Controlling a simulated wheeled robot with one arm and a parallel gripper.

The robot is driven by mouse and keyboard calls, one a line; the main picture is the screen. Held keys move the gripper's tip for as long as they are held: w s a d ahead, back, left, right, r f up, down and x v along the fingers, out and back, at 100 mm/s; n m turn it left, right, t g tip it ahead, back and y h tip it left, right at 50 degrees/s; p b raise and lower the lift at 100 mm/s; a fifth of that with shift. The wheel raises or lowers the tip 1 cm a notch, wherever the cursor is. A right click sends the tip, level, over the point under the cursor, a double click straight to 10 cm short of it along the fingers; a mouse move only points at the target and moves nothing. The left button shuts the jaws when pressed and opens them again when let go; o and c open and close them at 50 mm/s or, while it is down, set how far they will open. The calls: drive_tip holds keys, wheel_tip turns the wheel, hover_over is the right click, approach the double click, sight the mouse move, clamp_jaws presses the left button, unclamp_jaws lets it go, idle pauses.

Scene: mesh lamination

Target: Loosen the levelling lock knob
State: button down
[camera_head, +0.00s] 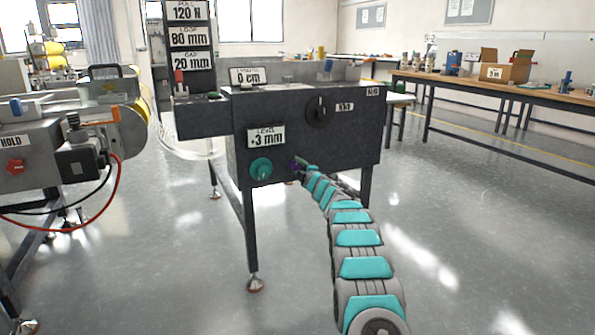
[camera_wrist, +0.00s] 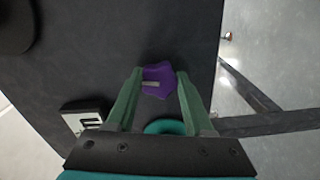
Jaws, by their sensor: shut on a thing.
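A purple lobed knob (camera_wrist: 158,80) sits on the front face of the dark machine cabinet (camera_head: 340,155). It has a light pointer mark across it. In the head view only a bit of the purple knob (camera_head: 295,165) shows beside my gripper (camera_head: 301,163). In the wrist view the green fingers of my gripper (camera_wrist: 157,84) are on either side of the knob and shut on it. A teal knob (camera_head: 260,169) is left of it, under the level display reading +3 mm (camera_head: 266,137). The teal knob also shows partly behind my gripper in the wrist view (camera_wrist: 166,127).
A black rotary knob (camera_head: 318,109) is higher on the same panel. A machine with a red hose (camera_head: 118,185) stands at the left. A workbench (camera_head: 470,85) with boxes is at the back right. The floor at the right is clear.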

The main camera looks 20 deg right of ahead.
drive_tip(key=shift+n+b, duration=0.4)
drive_tip(key=shift+n, duration=0.7)
drive_tip(key=shift+c, duration=1.4)
unclamp_jaws()
drive_tip(key=shift+s, duration=0.1)
